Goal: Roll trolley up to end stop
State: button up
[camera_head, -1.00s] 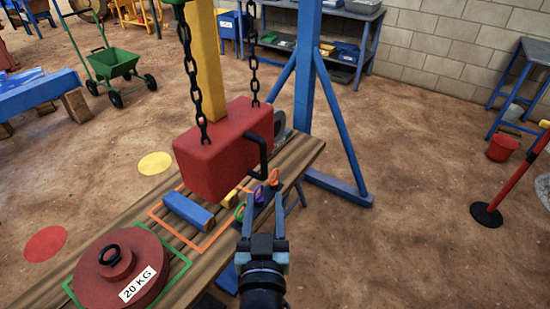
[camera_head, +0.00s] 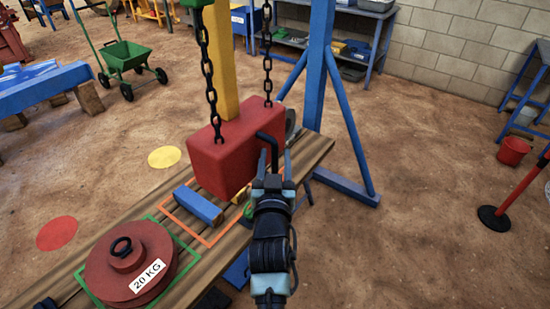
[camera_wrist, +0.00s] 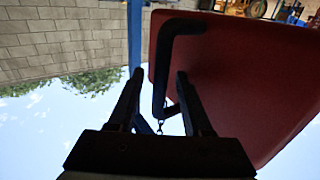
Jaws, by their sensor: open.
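A red block (camera_head: 222,160) hangs on two black chains (camera_head: 210,85) above the plank bench. A green piece (camera_head: 197,3) shows at the top edge where one chain begins; the rest of any trolley and an end stop are out of view. A bent black handle (camera_head: 268,148) sticks out of the block's near right side. My gripper (camera_head: 275,163) is at this handle, with jaws open. In the wrist view, the handle (camera_wrist: 160,75) runs between the two spread fingers of my gripper (camera_wrist: 160,82), beside the red block (camera_wrist: 240,75). I cannot tell whether a finger touches it.
The plank bench (camera_head: 222,255) carries a red 20 KG weight (camera_head: 128,262) and a blue bar (camera_head: 198,206). A blue post (camera_head: 320,65) with a slanted brace stands just behind the block. A red barrier post (camera_head: 520,190) stands at right. Open floor lies between.

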grip_shut()
dwell(1.4)
